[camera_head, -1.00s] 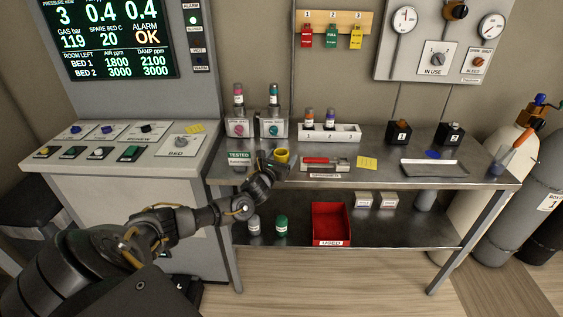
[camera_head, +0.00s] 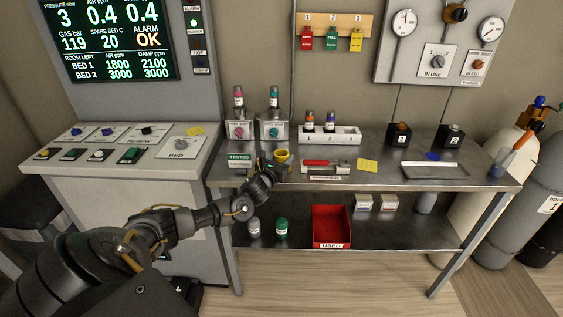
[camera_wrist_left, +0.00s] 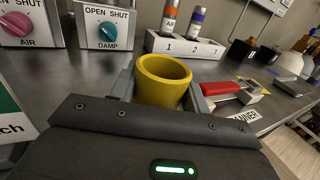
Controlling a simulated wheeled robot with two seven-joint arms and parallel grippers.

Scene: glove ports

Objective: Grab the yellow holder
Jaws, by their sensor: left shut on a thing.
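The yellow holder (camera_head: 282,155) is a small open-topped cup on the metal table, in front of the valve boxes. In the left wrist view the yellow holder (camera_wrist_left: 163,80) stands upright between the two fingers of my left gripper (camera_wrist_left: 162,92). The fingers press against its left and right sides, and its lower part is hidden behind the gripper body. In the head view my left gripper (camera_head: 276,168) reaches the holder from the front left. I cannot tell whether the holder's base touches the table. My right gripper is not in view.
Right of the holder lies a red-handled tool (camera_head: 318,163) on a labelled stand, close to my gripper. Behind are two valve boxes (camera_head: 272,130) and a white numbered rack (camera_head: 330,135) with vials. A TESTED sign (camera_head: 239,159) stands left. A red bin (camera_head: 331,226) sits on the lower shelf.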

